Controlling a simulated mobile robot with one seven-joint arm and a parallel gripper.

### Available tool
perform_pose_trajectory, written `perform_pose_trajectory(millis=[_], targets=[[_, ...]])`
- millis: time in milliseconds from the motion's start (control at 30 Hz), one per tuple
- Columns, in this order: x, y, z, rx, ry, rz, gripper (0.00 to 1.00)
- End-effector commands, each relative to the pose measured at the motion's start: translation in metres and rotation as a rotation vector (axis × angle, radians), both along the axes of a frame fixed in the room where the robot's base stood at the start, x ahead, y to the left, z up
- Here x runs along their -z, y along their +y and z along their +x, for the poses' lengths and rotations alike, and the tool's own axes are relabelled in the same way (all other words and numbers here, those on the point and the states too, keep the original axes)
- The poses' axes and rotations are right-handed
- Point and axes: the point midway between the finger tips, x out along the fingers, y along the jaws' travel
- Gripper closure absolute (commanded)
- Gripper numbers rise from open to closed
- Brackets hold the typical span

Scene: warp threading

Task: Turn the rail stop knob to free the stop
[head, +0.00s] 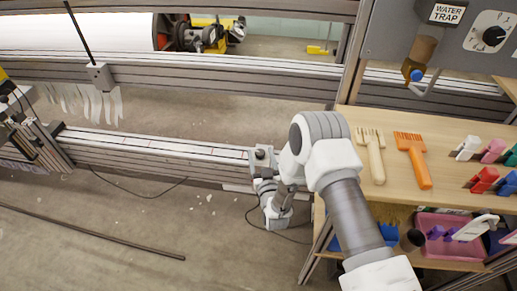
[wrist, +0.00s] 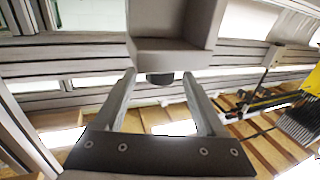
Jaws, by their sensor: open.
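The rail stop is a grey block (head: 262,162) on the front rail, just left of my arm in the head view. A small dark knob (head: 260,153) shows on it. In the wrist view the stop's block (wrist: 172,48) fills the upper middle, and a short dark round knob (wrist: 160,78) sticks out at its lower edge. My gripper (wrist: 159,74) is open, with one finger on each side of the knob and visible gaps between. It holds nothing. In the head view my wrist is below the stop, and the fingertips are hard to make out.
The long metal rail (head: 160,150) runs left from the stop. A wooden shelf (head: 450,135) at right carries a cream comb (head: 373,155), an orange comb (head: 412,158) and several coloured clips. A pink bin (head: 450,245) sits below. A cable lies on the floor under the rail.

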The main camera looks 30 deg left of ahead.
Motion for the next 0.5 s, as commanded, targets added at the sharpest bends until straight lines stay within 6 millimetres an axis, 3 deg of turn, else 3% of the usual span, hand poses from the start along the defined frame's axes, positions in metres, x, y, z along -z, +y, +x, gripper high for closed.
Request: perform_pose_trajectory(millis=[200,500], targets=[[0.002,0.02,0.028,0.001,-0.002,0.001,0.27],[0.0,0.028,0.038,0.0,0.002,-0.001,0.27]])
